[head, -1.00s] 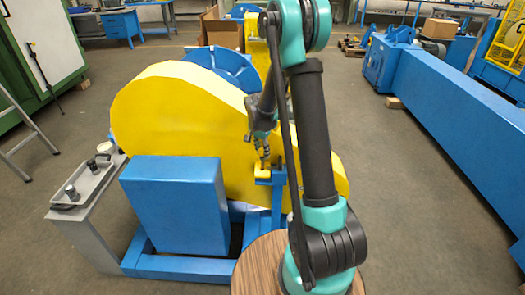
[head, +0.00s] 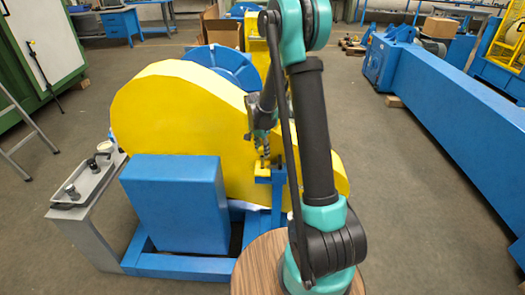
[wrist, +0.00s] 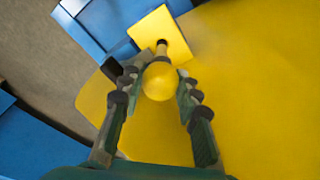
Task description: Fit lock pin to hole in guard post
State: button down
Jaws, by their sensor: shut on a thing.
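The lock pin has a yellow ball knob (wrist: 159,82) and a thin dark shank (wrist: 162,48). My gripper (wrist: 158,78) is shut on it, with a finger on each side of the knob. The shank points at the yellow plate (wrist: 168,27) on the blue guard post (wrist: 94,22). In the head view my gripper (head: 262,137) is above the yellow plate (head: 268,172) on the post (head: 279,200). The hole is hidden behind the pin, and I cannot tell whether the tip is in it.
The large yellow guard (head: 170,115) stands right beside the post and my gripper. A blue box (head: 175,205) is in front of it. A grey stand with a tray (head: 92,182) holding small parts and a cup is at the left.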

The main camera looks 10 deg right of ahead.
aim_at(262, 157)
jog(key=shift+f, duration=3.05)
jog(key=c, duration=1)
grip_release()
jog(key=r, duration=0.4)
jog(key=a+r, duration=0.1)
jog(key=r, duration=0.3)
jog(key=s+r, duration=0.1)
jog(key=r, duration=0.3)
jog(key=shift+a, duration=0.25)
